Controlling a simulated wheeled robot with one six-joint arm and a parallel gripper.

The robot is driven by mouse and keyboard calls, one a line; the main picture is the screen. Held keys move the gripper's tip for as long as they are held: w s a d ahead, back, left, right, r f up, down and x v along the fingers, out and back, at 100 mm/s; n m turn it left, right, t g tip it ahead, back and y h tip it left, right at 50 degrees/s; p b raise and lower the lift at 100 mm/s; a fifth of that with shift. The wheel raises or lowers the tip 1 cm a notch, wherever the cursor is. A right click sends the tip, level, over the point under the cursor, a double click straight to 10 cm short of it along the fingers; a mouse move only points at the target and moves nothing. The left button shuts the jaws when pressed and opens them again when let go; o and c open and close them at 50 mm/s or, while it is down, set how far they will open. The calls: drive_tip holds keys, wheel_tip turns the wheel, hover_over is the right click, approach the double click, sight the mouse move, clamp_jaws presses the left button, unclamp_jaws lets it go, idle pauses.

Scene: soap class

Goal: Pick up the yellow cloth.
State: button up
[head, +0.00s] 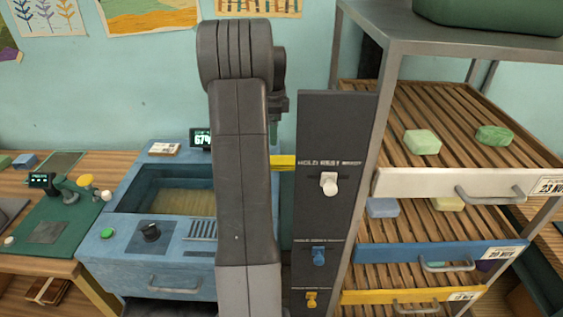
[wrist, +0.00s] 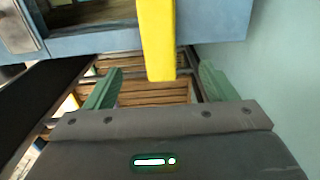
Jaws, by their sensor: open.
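The yellow cloth (wrist: 157,40) shows in the wrist view as a flat upright strip, its lower end between the two green fingers of my gripper (wrist: 160,68). The fingers are open, with a gap on each side of the strip. In the head view a short yellow piece (head: 283,161) shows between my arm and the dark panel; it looks like part of the same cloth.
A blue basin unit (head: 105,244) stands left of my arm. A dark panel with hooks (head: 329,222) and a slatted rack (head: 398,107) with soap bars stand to the right. A wooden bench (head: 38,274) is at far left. The wrist view shows a blue surface (wrist: 215,18) close by.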

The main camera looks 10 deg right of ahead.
wheel_tip(320, 180, down, 6)
drive_tip(key=shift+f, duration=0.1)
drive_tip(key=shift+d+f+p, duration=0.15)
drive_tip(key=shift+f+p, duration=0.75)
drive_tip(key=shift+f, duration=1.65)
drive_tip(key=c, duration=1.1)
